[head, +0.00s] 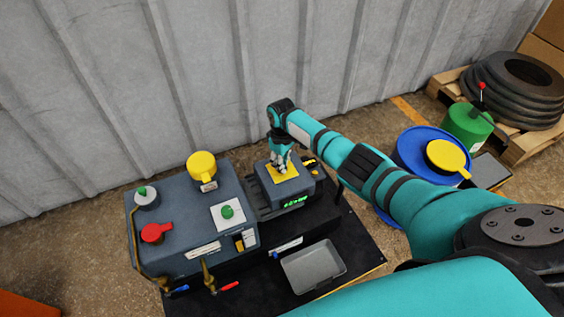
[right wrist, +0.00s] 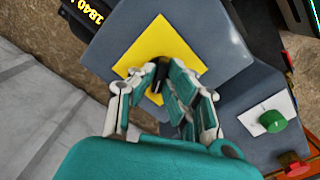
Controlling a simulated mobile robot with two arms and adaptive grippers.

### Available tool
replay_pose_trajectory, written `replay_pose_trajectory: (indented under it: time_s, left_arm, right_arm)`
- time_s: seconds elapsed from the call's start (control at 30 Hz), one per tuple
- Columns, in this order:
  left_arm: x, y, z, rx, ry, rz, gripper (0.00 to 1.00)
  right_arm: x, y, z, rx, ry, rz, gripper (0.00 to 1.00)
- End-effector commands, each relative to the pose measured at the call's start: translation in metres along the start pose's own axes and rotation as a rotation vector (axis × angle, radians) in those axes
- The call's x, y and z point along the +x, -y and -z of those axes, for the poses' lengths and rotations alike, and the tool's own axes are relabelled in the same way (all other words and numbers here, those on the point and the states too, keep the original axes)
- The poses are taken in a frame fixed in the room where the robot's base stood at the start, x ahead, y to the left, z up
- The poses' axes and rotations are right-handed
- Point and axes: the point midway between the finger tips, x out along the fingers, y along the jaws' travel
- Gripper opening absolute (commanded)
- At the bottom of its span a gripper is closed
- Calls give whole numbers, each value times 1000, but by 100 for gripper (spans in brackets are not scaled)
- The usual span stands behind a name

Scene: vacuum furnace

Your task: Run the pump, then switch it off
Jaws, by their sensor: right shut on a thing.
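My right gripper (head: 280,168) reaches down to a yellow plate (head: 293,178) on top of a small grey box with a lit green display (head: 295,201). In the right wrist view, the gripper (right wrist: 160,82) is shut on a black switch knob (right wrist: 158,70) in the middle of the yellow plate (right wrist: 185,45). The fingers hide much of the knob, so I cannot tell its setting. A green knob (head: 227,211) on a white plate sits on the larger grey housing to the left; it also shows in the right wrist view (right wrist: 273,121). My left gripper is not in view.
The larger housing carries a yellow cap (head: 202,167), a red knob (head: 153,232) and a green-topped white fitting (head: 146,197). Valves with blue and red handles (head: 229,287) stick out in front. An empty grey tray (head: 313,268) lies nearby. A blue drum (head: 408,147) stands right.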

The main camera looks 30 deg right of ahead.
Motion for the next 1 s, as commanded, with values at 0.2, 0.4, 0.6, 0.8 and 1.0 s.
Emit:
replay_pose_trajectory:
  time_s: [0.2,0.4,0.6,0.8,1.0]
  left_arm:
    - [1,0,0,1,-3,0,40]
    - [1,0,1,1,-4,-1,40]
    - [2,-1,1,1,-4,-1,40]
    - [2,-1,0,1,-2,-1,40]
    - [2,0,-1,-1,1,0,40]
  right_arm:
    - [0,0,1,-35,-2,0,0]
    - [0,0,1,-41,-3,-1,0]
    - [-1,0,1,-41,-3,-1,0]
    - [0,0,1,-40,-2,-1,34]
    - [0,0,0,-39,-1,-1,34]
